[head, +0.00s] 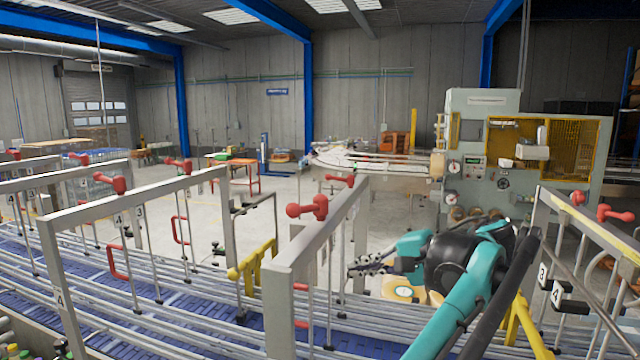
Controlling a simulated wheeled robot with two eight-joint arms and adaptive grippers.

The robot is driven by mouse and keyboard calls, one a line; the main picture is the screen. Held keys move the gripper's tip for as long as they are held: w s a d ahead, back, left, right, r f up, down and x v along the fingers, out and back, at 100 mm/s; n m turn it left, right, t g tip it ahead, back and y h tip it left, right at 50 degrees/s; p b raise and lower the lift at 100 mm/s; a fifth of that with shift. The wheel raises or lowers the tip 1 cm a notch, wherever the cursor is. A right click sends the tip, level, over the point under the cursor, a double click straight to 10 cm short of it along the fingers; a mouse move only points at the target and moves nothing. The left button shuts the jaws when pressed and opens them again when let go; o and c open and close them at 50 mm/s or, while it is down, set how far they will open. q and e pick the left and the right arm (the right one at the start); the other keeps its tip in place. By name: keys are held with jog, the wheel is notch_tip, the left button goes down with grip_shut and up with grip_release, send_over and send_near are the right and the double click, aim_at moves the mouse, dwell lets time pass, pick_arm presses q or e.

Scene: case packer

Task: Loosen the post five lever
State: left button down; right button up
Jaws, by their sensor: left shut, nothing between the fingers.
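Red clamp levers sit on the grey guide-rail frames over the conveyor. One large lever (308,207) tops the nearest middle frame, with a smaller lever (342,180) behind it. Others show on the left frame (112,182), on the frame behind it (178,165) and at the right edge (615,213). I can read number plates 3 and 4, but no plate reading 5, so I cannot tell which lever is post five's. My left gripper (354,270) is shut and empty, right of the middle frame and below its levers, apparently touching none. My right gripper is out of view.
The grey middle frame (330,220) stands close left of my gripper. Blue conveyor belts (190,315) and steel rails run below. A yellow bracket (258,265) stands between the frames. A grey machine (470,120) stands behind; open floor lies beyond the conveyor.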

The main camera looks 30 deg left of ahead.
aim_at(307, 209)
pick_arm(q)
notch_tip(307, 209, up, 12)
jog(key=w+d+n+g+y+p, duration=0.1)
jog(key=w+d+y+p, duration=0.1)
jog(key=d+y+p, duration=0.15)
jog(key=shift+h, duration=0.35)
jog(key=a+f, duration=0.1)
jog(key=a, duration=0.3)
jog(key=a+p, duration=0.1)
jog(key=a, duration=0.4)
jog(key=a+f+p, duration=0.1)
jog(key=a, duration=0.4)
jog(key=shift+a+f, duration=0.25)
jog(key=shift+f, duration=0.1)
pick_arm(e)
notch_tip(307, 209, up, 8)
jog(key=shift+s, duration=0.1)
pick_arm(q)
jog(key=shift+a+f+t, duration=0.15)
jog(key=shift+a+t, duration=0.15)
jog(key=shift+a, duration=0.2)
jog(key=shift+s+a, duration=0.15)
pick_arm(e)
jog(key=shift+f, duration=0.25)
